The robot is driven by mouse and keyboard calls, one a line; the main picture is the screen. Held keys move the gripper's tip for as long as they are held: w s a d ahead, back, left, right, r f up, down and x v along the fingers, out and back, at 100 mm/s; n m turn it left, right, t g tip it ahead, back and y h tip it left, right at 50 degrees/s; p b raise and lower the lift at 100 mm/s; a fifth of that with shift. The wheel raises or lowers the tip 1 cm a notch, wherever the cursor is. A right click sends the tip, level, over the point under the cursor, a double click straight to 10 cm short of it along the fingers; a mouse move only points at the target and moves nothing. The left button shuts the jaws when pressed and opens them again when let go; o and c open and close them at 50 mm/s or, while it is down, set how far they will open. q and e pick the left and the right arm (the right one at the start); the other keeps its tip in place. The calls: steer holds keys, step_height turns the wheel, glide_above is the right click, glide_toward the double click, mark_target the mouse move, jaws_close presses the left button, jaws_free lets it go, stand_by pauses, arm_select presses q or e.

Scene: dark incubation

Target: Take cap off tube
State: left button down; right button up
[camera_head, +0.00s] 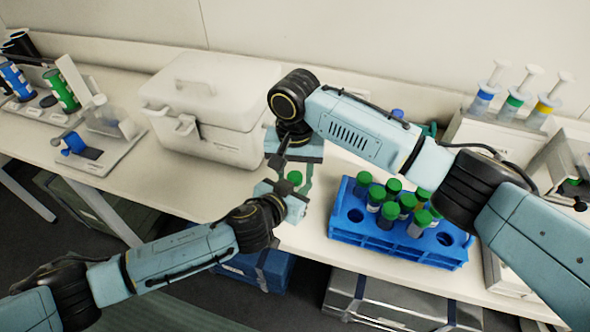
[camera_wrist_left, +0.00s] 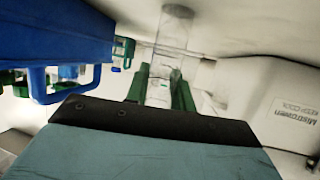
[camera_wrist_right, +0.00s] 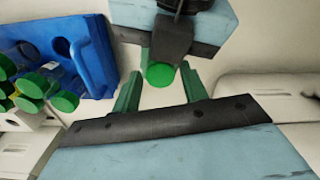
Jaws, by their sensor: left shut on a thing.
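My left gripper (camera_wrist_left: 162,92) is shut on a clear tube (camera_wrist_left: 172,45), which sticks out beyond the fingers in the left wrist view. The tube's green cap (camera_head: 294,178) shows in the head view between my two grippers. In the right wrist view, the cap (camera_wrist_right: 160,75) appears between the fingertips of my right gripper (camera_wrist_right: 162,78), with gaps on both sides. My right gripper is open and comes from above. My left gripper's body shows just past the cap in that view. The tube's body is mostly hidden in the head view.
A blue rack (camera_head: 345,232) with several green-capped tubes stands right of the grippers, near the front table edge. A white cooler box (camera_head: 215,105) stands behind left. A holder with syringe-like plungers (camera_head: 490,135) is at back right. Clear table lies left of the rack.

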steer(key=shift+o, duration=0.5)
steer(key=shift+r, duration=0.1)
step_height(320, 180, up, 4)
steer(key=shift+r, duration=0.2)
steer(key=shift+c, duration=0.3)
steer(key=shift+r+m, duration=1)
steer(key=shift+r, duration=0.6)
steer(key=shift+f, duration=3.9)
steer(key=shift+c, duration=0.5)
steer(key=c, duration=0.9)
steer(key=shift+n, duration=1.6)
